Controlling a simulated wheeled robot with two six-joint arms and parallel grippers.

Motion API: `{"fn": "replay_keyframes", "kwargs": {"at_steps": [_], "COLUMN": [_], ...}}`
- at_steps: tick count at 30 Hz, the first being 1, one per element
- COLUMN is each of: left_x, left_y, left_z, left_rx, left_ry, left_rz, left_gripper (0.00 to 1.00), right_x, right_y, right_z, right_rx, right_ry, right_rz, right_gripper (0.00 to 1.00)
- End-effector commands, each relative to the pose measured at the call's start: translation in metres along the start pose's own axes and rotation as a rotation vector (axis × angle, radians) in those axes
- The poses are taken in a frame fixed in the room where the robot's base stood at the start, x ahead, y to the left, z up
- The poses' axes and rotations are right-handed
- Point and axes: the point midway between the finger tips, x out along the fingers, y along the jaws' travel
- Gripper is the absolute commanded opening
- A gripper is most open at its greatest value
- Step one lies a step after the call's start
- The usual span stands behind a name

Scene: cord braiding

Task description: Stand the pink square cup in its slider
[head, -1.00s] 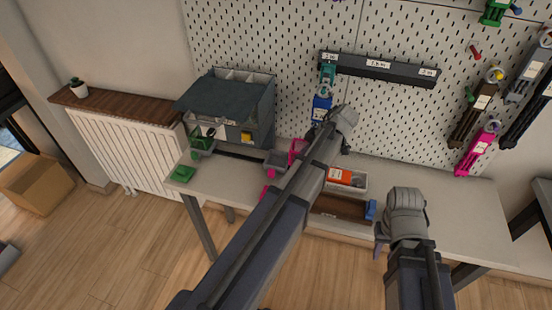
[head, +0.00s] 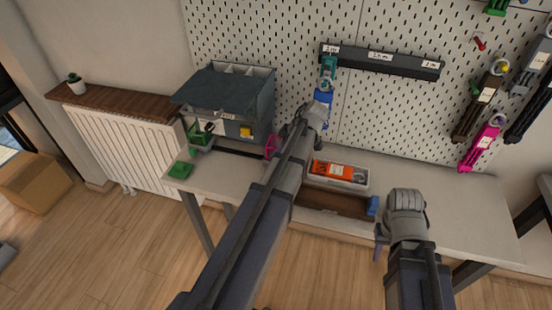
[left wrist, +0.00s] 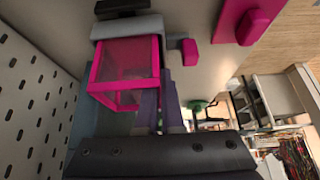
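The pink square cup (left wrist: 125,65), see-through with a solid pink frame, is at the upper left of the left wrist view. A small part of the cup (head: 271,147) shows left of my left arm in the head view. My left gripper's (left wrist: 160,80) purple fingers are close together on the cup's right wall. The grey slider (left wrist: 128,27) with a pink tab (left wrist: 190,52) lies right by the cup. I cannot tell whether the cup touches or sits in it. My left arm hides the slider in the head view. My right gripper (head: 381,243) hangs at the table's front, empty.
A dark cabinet (head: 225,100) stands at the back left, with a green cup (head: 198,135) before it. A bin with an orange item (head: 335,170) is right of my left arm. The table's right side is clear.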

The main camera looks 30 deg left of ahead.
Motion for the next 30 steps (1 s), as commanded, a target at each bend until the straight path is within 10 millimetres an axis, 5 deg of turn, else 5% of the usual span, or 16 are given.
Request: {"fn": "replay_keyframes", "kwargs": {"at_steps": [13, 21, 30], "left_x": [0.0093, 0.0081, 0.0062], "left_y": [-0.0001, -0.0001, -0.0001], "left_z": [0.0061, 0.0054, 0.0042], "left_rx": [0.0, 0.0, 0.0], "left_ry": [0.0, 0.0, 0.0], "left_rz": [0.0, 0.0, 0.0], "left_gripper": [0.0, 0.32, 0.34], "right_x": [0.011, 0.0096, 0.0075], "right_y": [-0.001, -0.0009, -0.0007], "right_z": [-0.0007, -0.0006, -0.0005], "right_rx": [0.0, 0.0, 0.0], "right_ry": [0.0, 0.0, 0.0], "right_rz": [0.0, 0.0, 0.0], "right_gripper": [0.34, 0.34, 0.34]}}
